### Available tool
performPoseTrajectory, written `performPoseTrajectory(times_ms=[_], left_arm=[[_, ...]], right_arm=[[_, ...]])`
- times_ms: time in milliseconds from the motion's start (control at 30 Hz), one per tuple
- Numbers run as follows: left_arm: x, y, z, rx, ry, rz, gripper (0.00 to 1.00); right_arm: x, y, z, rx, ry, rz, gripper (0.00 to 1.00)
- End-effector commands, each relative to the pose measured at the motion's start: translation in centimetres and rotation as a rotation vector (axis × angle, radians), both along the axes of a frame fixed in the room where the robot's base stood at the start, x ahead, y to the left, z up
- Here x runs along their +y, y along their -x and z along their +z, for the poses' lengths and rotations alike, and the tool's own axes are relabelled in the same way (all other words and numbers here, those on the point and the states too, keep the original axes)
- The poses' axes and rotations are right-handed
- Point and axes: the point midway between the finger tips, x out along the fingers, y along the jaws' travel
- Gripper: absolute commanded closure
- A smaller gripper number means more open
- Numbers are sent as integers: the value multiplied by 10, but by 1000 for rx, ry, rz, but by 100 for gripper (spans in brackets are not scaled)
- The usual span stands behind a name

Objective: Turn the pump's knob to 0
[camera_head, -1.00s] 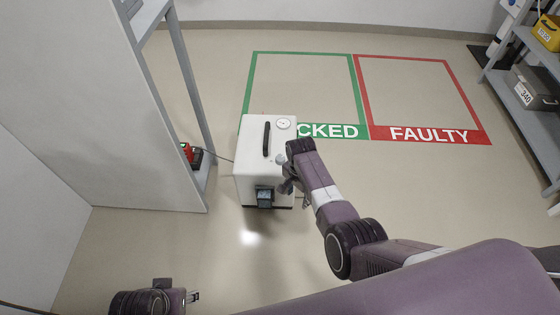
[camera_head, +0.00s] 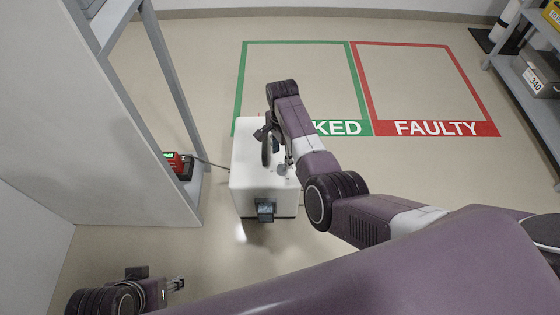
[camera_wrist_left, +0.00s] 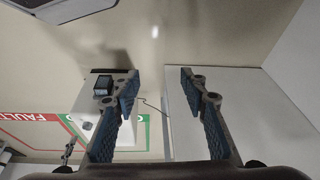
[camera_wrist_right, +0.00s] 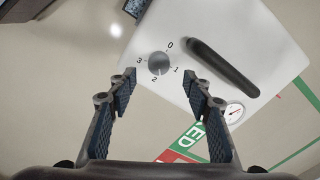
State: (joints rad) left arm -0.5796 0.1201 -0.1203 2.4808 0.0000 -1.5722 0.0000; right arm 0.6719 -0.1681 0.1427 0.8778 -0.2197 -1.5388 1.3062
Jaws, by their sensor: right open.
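The pump (camera_head: 250,185) is a white box on the floor with a black handle (camera_head: 266,150) on top. Its round grey knob (camera_wrist_right: 159,63) shows in the right wrist view, ringed by the marks 0, 1, 2 and 3. I cannot tell for sure which mark it points to. The knob also shows in the head view (camera_head: 282,169). My right gripper (camera_wrist_right: 158,88) is open and empty above the pump's top; the knob appears ahead, between its fingertips, apart from them. My left gripper (camera_wrist_left: 160,75) is open and empty, left of and nearer than the pump in the head view (camera_head: 180,284).
A shelf post (camera_head: 170,95) and grey panel stand left of the pump. A red device (camera_head: 178,163) with a cable sits on the low shelf. Green (camera_head: 357,128) and red (camera_head: 445,128) floor zones lie behind, empty. Another shelf (camera_head: 528,85) stands at right.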

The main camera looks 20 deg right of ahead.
Motion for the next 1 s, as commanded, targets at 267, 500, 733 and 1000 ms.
performPoseTrajectory(times_ms=[267, 500, 733, 1000], left_arm=[[-12, -41, 1, -160, 33, -14, 60], [-27, -87, 22, -362, 75, -30, 60], [-39, -122, 47, -536, 113, -42, 60], [-46, -139, 66, -636, 135, -49, 60]], right_arm=[[-1, 0, -31, 1, 0, 0, 54], [-1, 0, -47, 0, 0, 0, 54], [-1, 0, -61, -1, 1, 0, 54], [0, 0, -67, -1, 0, 0, 54]])
